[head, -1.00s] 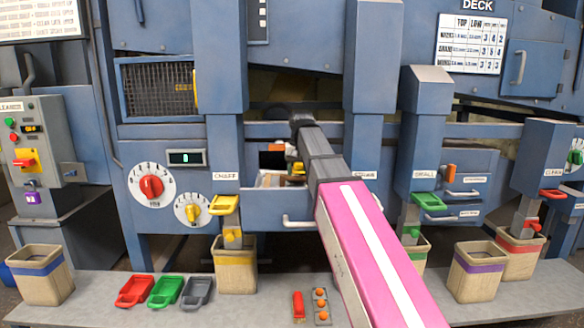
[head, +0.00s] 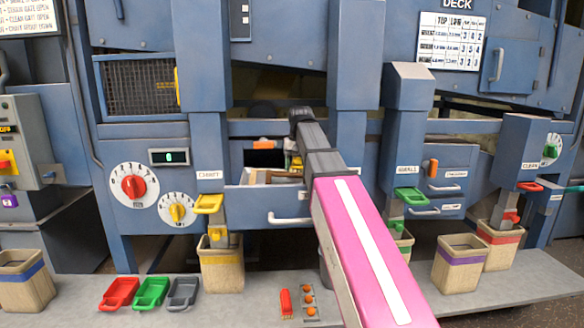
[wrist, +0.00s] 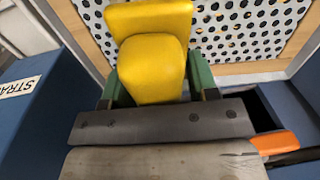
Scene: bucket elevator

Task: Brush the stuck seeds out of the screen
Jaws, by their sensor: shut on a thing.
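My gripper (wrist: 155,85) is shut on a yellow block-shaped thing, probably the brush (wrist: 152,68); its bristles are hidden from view. The green fingers grip it from both sides. Beyond and below it lies the screen (wrist: 245,25), a pale sheet with rows of dark round holes in a wooden frame. In the head view, the yellow thing (head: 296,163) shows at the end of my arm, over the open screen drawer (head: 245,197). My pink arm link hides part of that area.
An orange-ended piece (wrist: 275,142) lies close to the right of my gripper. Blue machine walls stand close on both sides, the left one labelled (wrist: 18,88). Below, a grey bench (head: 240,308) carries bins, scoops and a red tool (head: 286,303).

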